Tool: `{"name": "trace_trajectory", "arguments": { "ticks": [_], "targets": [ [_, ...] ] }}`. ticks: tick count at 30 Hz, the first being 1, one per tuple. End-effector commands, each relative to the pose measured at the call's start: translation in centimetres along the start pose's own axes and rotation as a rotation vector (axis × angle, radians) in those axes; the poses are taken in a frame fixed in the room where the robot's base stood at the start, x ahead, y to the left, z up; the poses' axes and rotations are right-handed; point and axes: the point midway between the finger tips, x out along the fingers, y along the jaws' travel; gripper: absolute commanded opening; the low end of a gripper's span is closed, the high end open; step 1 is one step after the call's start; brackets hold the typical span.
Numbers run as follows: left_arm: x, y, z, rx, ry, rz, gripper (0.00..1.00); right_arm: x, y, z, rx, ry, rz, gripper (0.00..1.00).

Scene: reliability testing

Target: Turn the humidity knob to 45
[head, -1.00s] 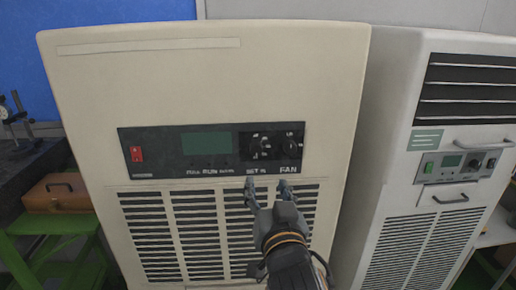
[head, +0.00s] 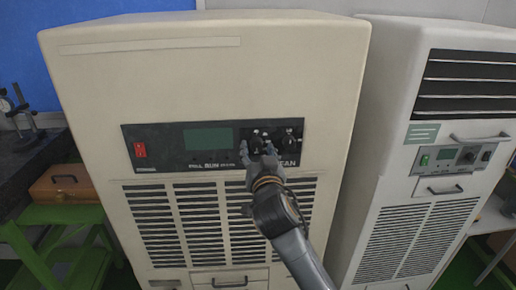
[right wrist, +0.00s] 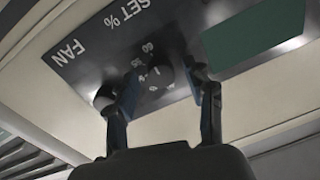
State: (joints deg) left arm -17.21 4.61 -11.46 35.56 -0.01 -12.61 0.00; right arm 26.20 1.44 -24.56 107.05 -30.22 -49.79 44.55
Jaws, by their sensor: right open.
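The humidity knob, the dark round SET % dial (right wrist: 163,76), shows between my fingertips in the right wrist view, with pale scale marks beside it. In the head view the SET knob (head: 257,137) is partly hidden by the fingers. My right gripper (head: 258,147) is open in front of the control panel, its fingers on either side of the knob; it also shows in the right wrist view (right wrist: 166,82). I cannot tell whether the fingers touch the knob. The knob's exact setting is too small to read. My left gripper is not in view.
The FAN knob (head: 289,139) sits close to the right of the SET knob. A green display (head: 208,138) and a red switch (head: 140,150) lie to the left. A second white cabinet (head: 405,190) stands at right. A brown case (head: 63,188) is at far left.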

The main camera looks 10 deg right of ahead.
Motion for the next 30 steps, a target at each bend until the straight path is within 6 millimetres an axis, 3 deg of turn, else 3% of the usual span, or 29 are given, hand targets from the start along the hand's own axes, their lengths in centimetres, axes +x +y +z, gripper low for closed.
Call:
{"name": "trace_trajectory", "arguments": {
  "ticks": [7, 15, 30],
  "targets": [
    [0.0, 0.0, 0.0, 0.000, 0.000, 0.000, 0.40, 0.1, 0.0, 0.0, 0.000, 0.000, 0.000, 0.53],
    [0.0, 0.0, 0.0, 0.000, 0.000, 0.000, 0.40, 0.0, 0.0, 0.0, 0.000, 0.000, 0.000, 0.00],
    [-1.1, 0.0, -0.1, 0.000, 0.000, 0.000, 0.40, 0.0, 0.0, -0.2, -0.126, -0.009, 0.003, 0.00]
  ]
}}
